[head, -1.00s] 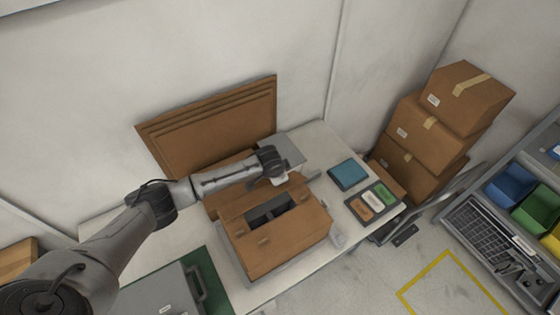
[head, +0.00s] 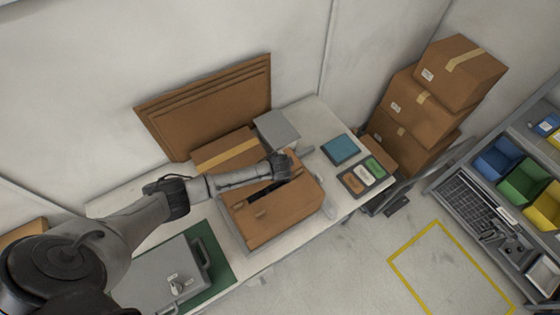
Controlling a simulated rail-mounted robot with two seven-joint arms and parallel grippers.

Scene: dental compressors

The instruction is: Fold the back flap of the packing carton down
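The packing carton (head: 275,222) stands open on the white table, with a narrow dark strip of its inside (head: 262,191) showing. My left arm reaches in from the left across the carton's top. My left gripper (head: 285,172) is at the carton's back right, over or against the top edge. Its fingertips are hidden, so I cannot tell whether it is open or shut, or whether it touches the flap. The back flap is mostly hidden behind my forearm, and its angle is unclear. My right gripper is not in view.
A taped box (head: 228,152) and flat cardboard sheets (head: 210,105) stand behind the carton. A grey case (head: 165,272) lies on a green mat to the left. A blue pad (head: 341,149) and a labelled tray (head: 363,177) lie to the right. Stacked boxes (head: 425,105) stand beyond.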

